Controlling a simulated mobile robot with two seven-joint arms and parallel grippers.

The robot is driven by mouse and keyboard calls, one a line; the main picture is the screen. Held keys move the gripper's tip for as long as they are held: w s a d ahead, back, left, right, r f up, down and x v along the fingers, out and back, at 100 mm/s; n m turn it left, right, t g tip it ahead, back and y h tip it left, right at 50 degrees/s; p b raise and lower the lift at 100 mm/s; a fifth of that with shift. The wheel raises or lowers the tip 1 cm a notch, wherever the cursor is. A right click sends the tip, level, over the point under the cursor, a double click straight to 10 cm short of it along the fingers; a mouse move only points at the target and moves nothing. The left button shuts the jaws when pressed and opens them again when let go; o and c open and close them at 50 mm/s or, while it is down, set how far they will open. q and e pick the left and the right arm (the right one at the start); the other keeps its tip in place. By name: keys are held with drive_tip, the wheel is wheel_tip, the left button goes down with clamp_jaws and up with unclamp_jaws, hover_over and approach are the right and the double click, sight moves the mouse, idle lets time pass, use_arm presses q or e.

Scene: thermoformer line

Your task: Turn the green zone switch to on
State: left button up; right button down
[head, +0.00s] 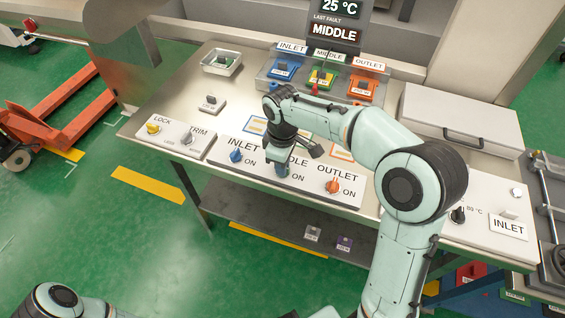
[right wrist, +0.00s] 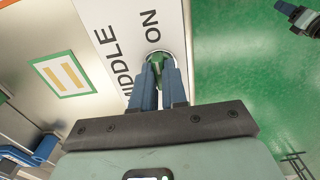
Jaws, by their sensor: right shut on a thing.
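The green zone switch (right wrist: 158,60) is on the white panel (right wrist: 135,35) marked MIDDLE, next to the word ON. My right gripper (right wrist: 162,78) is shut on the green switch, with a blue finger on each side of it. In the head view the right gripper (head: 281,170) covers this switch and part of the MIDDLE label. Which way the switch points is hard to tell between the fingers. What looks like my left gripper (right wrist: 285,8) shows small at the top right of the right wrist view, over the green floor; its jaw opening is unclear.
The blue INLET switch (head: 236,156) and the orange OUTLET switch (head: 332,186) sit close on either side. The LOCK and TRIM panel (head: 170,137) is at the left. A white lidded box (head: 460,115) is at the right.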

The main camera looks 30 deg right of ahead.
idle(0.3)
drive_tip(key=c, duration=1.2)
unclamp_jaws()
drive_tip(key=shift+o, duration=0.2)
drive_tip(key=shift+r, duration=0.1)
use_arm(q)
drive_tip(key=w+r+p, duration=0.2)
drive_tip(key=r, duration=0.1)
drive_tip(key=shift+w, duration=0.3)
use_arm(e)
wheel_tip(320, 180, up, 13)
use_arm(q)
drive_tip(key=shift+s, duration=0.15)
